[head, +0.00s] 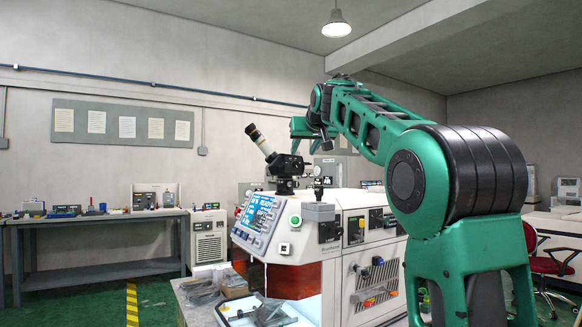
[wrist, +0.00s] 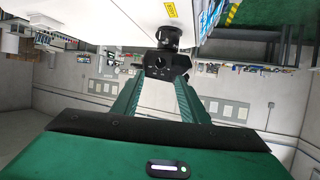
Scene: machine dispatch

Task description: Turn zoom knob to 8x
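A microscope with a black body (head: 284,165) and a pale angled eyepiece tube (head: 256,134) stands on top of the white machine (head: 345,205). In the wrist view, which is upside down, the two green fingers of my gripper (wrist: 161,85) are spread apart with nothing held. The black microscope body (wrist: 166,64) shows just beyond the fingertips. A small round knob-like part (wrist: 158,62) shows on it; I cannot read any zoom marking or its setting.
The machine has a blue lit screen (head: 258,216) and several buttons on its sloped front. A grey workbench (head: 95,220) with devices stands along the left wall. A red chair (head: 552,262) is at the right.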

